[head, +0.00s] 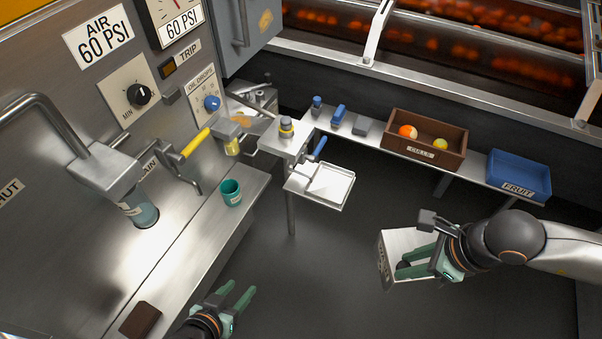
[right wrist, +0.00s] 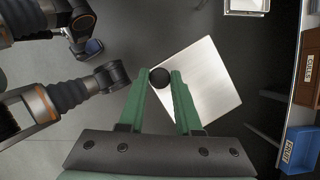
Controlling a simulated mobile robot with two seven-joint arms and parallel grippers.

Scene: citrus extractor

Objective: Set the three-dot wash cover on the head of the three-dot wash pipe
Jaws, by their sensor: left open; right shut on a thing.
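A pale metal box-like cover (head: 399,241) with a dark round knob hangs in my right gripper (head: 409,264), above the floor at the right of the head view. The green fingers are shut on the knob. In the right wrist view the knob (right wrist: 160,77) sits between the fingertips and the cover (right wrist: 208,75) is a plain square plate. Dark marks show on its left face, too small to read. My left gripper (head: 238,291) is open and empty at the bottom. I cannot tell which fitting is the three-dot wash pipe; a bent grey pipe (head: 45,103) stands at the left.
A steel ledge holds a teal cup (head: 231,192) and a brown block (head: 140,319). A stand (head: 291,143) with a blue handle and a white tray (head: 337,199) is mid-view. A brown culls crate (head: 400,150) and blue fruit bin (head: 520,160) sit on the back shelf.

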